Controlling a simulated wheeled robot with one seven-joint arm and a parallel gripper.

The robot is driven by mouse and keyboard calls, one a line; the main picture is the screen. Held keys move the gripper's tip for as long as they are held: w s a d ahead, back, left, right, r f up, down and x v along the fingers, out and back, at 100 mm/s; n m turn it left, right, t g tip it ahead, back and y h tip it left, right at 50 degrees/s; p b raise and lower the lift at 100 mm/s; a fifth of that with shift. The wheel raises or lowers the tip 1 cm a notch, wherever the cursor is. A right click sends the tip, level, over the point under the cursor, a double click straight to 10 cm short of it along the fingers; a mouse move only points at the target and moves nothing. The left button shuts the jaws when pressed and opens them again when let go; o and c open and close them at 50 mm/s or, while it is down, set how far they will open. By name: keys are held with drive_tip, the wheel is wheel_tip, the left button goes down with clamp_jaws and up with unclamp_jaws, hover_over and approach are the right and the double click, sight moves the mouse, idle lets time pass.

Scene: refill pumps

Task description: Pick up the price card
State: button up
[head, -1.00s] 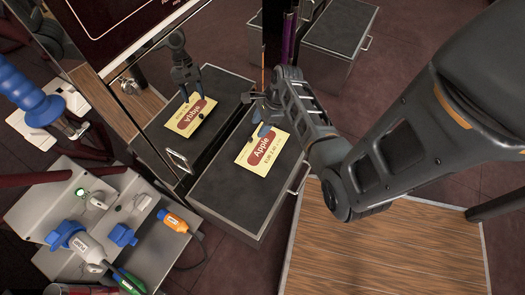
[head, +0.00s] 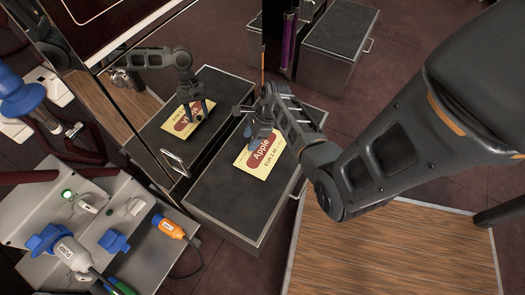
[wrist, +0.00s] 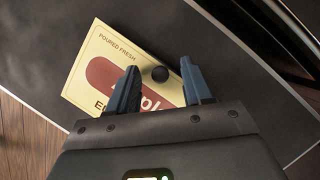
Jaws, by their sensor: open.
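The price card (head: 266,162) is cream yellow with a red oval reading "Apple". It lies on the dark top of a metal-edged box (head: 225,205). I cannot tell whether the fingertips touch the card.
A glossy dark panel (head: 130,100) beside the box mirrors the card and my arm. A grey console (head: 110,215) with blue and orange plugs (head: 168,227) stands at the left. Another dark box (head: 338,35) stands behind. A wooden surface (head: 400,250) lies at the right.

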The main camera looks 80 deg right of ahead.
clamp_jaws()
idle(0.3)
drive_tip(key=shift+r, duration=0.15)
wheel_tip(320, 180, up, 4)
drive_tip(key=p, duration=0.2)
drive_tip(key=shift+r+p, duration=0.15)
drive_tip(key=shift+p, duration=0.2)
drive_tip(key=s+d+r+p, duration=0.4)
drive_tip(key=d+r+p, duration=0.3)
drive_tip(key=d+r, duration=0.4)
drive_tip(key=shift+r+p, duration=0.25)
drive_tip(key=shift+p, duration=0.15)
idle(0.7)
